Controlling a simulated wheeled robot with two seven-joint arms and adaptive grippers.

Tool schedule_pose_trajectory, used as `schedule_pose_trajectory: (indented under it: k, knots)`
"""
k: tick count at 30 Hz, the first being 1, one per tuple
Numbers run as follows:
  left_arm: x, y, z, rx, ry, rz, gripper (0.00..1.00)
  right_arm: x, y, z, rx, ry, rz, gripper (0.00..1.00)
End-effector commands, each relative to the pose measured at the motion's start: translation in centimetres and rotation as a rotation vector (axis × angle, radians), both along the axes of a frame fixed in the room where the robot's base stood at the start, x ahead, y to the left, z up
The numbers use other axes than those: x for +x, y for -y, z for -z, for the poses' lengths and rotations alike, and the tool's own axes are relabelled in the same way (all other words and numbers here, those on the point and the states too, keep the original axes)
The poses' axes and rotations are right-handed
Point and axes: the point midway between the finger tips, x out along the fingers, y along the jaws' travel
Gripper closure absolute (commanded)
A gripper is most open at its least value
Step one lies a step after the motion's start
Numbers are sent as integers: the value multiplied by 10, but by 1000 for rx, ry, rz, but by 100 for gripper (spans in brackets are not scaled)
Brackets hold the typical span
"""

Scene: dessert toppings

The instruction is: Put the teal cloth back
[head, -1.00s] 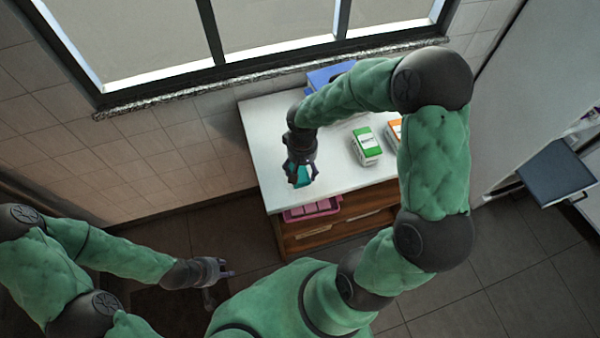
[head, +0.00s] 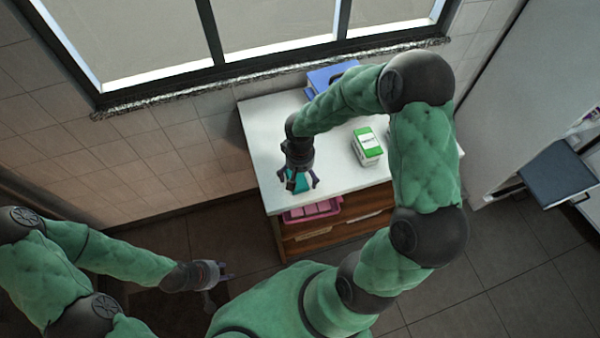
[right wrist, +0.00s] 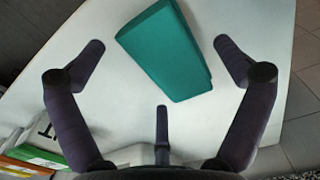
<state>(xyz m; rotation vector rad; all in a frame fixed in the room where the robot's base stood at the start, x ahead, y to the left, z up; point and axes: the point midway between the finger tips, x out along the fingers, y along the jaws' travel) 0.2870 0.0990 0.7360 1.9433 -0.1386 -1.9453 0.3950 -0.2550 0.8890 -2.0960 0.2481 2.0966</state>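The teal cloth (right wrist: 165,50) is a folded, flat block lying on the white countertop (right wrist: 100,110) in the right wrist view. In the head view it shows partly (head: 299,182) near the counter's front left corner, mostly hidden by my right gripper (head: 299,184). That gripper is open, with its fingers spread on either side of the cloth and apart from it in the right wrist view (right wrist: 162,62). My left gripper (head: 226,273) is open and empty, low over the floor left of the cabinet.
A green and white box (head: 367,146) stands on the counter right of my right gripper. A blue object (head: 330,76) lies at the back by the window. The counter's front edge is close to the cloth.

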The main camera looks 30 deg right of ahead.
Motion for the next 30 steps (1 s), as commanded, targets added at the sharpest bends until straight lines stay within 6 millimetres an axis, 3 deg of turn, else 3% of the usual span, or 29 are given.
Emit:
schedule_pose_trajectory:
  k: [10, 24, 30]
  knots:
    - [0, 0, -6, 0, 0, 0, 60, 0, 0, -7, 0, 1, 0, 0]
    - [0, 0, -27, 0, 0, 0, 60, 1, 0, -96, 0, 4, 0, 0]
    - [0, 0, -31, 0, 0, 0, 60, 0, 0, -118, 0, 1, 0, 0]
